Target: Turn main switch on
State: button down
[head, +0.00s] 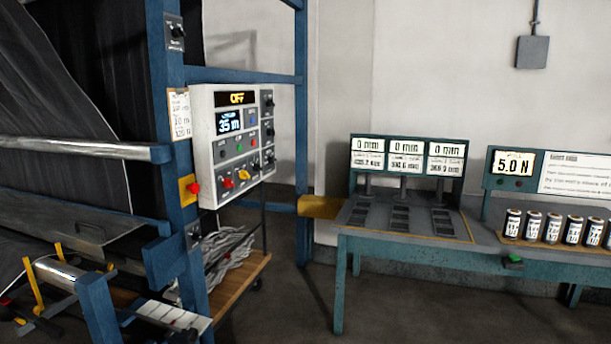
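A white control box (229,146) is mounted on the blue post of the machine at left centre. Its top display (237,98) reads OFF in orange, and a screen below (229,122) reads about 35 m. Its front has small buttons, a red knob (228,183) and a yellow knob (244,174); dark knobs line its right side (268,130). A dark switch plate (175,32) with a small knob sits high on the post. A red button on a yellow plate (189,188) sits lower. I cannot read which is the main switch. My gripper is not in view.
A blue-framed machine with dark fabric (80,90) fills the left. A low wooden cart (235,283) stands under the box. A bench (400,235) with displays and another with several small cylinders (552,229) stand right. Grey floor (420,315) is open in front.

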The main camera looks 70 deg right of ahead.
aim_at(227, 182)
jog(key=z, duration=2.05)
jog(key=i+l, duration=0.2)
jog(key=i, duration=0.3)
jog(key=i+l+u, duration=0.1)
jog(key=i, duration=0.4)
jog(key=i+l+u, duration=0.1)
jog(key=i+l, duration=0.25)
jog(key=i, duration=0.15)
jog(key=i+l, duration=0.3)
jog(key=i, duration=0.2)
